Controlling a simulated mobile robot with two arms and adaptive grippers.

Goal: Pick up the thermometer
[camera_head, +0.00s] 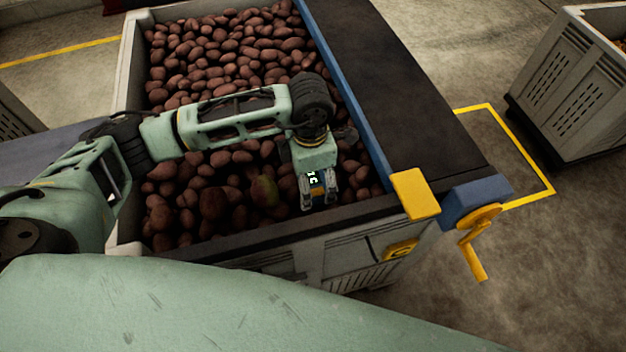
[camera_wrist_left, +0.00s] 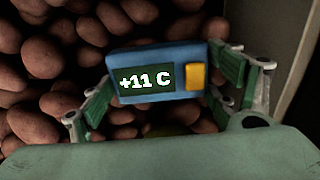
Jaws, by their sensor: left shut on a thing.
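The thermometer (camera_wrist_left: 156,83) is a small blue box with a dark display reading "+11 C" and a yellow button. In the left wrist view it sits between the two green finger pads of my left gripper (camera_wrist_left: 165,100), which is shut on it. In the head view my left gripper (camera_head: 318,192) points down at the crate's near right corner, and the thermometer (camera_head: 314,179) shows as a small blue piece with a display between the fingers. Whether it touches the potatoes or the rim I cannot tell. My right gripper is not in view.
A large crate (camera_head: 128,75) full of potatoes (camera_head: 225,65) lies under my left arm. A dark belt (camera_head: 400,85) with a blue edge runs along its right side. Yellow parts (camera_head: 414,193) and a yellow crank (camera_head: 472,240) stand at the corner. Another crate (camera_head: 570,85) stands at the right.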

